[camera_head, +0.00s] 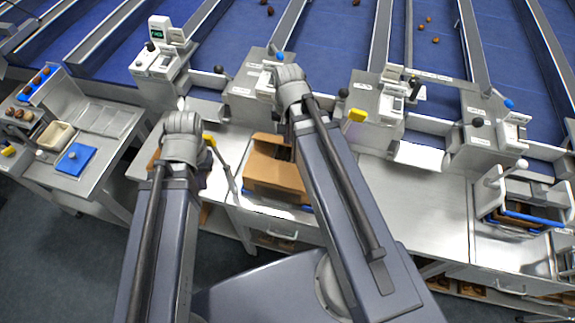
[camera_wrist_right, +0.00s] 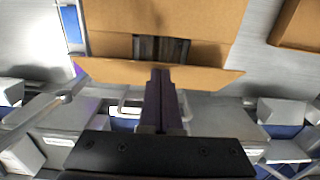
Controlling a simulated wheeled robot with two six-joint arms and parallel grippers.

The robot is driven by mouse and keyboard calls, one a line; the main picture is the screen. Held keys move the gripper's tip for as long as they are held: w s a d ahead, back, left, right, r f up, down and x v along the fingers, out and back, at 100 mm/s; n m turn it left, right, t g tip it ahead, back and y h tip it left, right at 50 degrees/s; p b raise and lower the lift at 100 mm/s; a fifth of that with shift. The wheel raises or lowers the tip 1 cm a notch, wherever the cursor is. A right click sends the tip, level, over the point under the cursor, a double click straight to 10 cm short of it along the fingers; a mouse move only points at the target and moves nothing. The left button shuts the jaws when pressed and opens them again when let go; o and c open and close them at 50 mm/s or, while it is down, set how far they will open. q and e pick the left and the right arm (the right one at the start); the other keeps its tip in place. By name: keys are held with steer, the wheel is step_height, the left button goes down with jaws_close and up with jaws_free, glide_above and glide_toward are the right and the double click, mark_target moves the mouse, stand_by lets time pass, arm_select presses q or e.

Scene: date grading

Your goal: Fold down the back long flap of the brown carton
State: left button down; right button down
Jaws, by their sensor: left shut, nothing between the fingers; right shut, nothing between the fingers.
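The brown carton (camera_head: 273,172) stands on the steel bench, partly covered by my right arm. In the right wrist view, a brown panel (camera_wrist_right: 160,14) covers most of its top, with a dark gap beyond its edge. The back long flap (camera_wrist_right: 110,70) sticks outward on the machine side. My right gripper (camera_wrist_right: 160,80) is shut and empty, its fingertips over the middle of this flap; I cannot tell whether they touch it. In the head view my right wrist (camera_head: 290,85) hides its fingers. My left gripper (camera_head: 182,140) is left of the carton, its fingers hidden by the wrist.
Another brown cardboard piece (camera_wrist_right: 300,25) lies beside the carton. Weighing stations (camera_head: 380,105) and blue lanes (camera_head: 335,45) line the back of the bench. The bench (camera_head: 420,205) right of the carton is clear.

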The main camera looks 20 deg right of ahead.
steer(key=shift+f+b, duration=2.35)
steer(key=shift+f, duration=0.1)
steer(key=shift+r, duration=0.15)
step_height(320, 180, up, 11)
steer(key=p, duration=1.1)
